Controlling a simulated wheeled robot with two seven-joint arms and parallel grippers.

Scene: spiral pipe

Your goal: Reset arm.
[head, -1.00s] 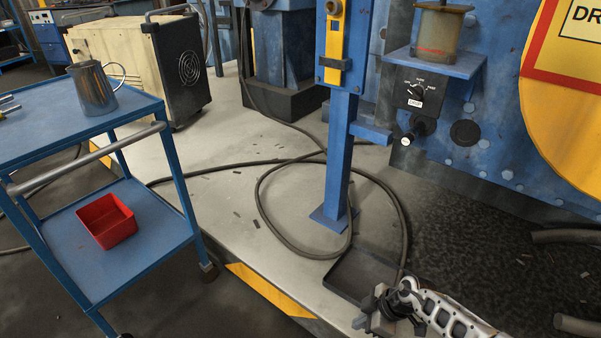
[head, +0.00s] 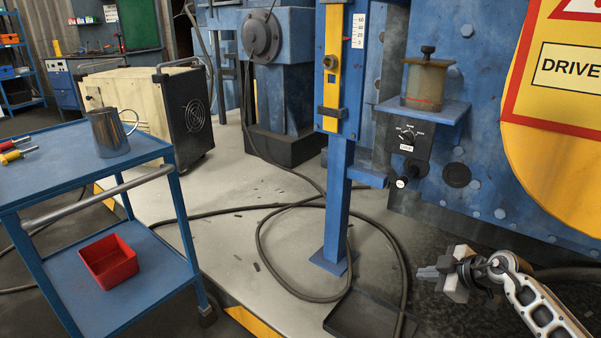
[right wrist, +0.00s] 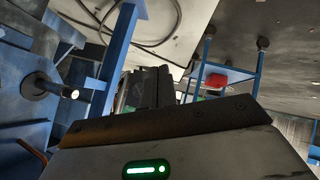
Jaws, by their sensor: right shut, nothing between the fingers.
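My right gripper (head: 430,272) is at the lower right of the head view, with its arm coming in from the right edge. Its fingers point left and are shut with nothing between them. It hangs in free air in front of the blue machine wall (head: 480,175), to the right of the blue post (head: 338,205). In the right wrist view the gripper's dark fingers (right wrist: 148,88) show at the middle above the wrist housing. My left gripper is not in view.
A blue cart (head: 120,165) stands at left with a metal jug (head: 108,133) on top and a red bin (head: 108,262) below. A dark tray (head: 370,318) lies at the post's foot. A black hose (head: 262,240) loops over the floor. A control box (head: 407,140) juts from the wall.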

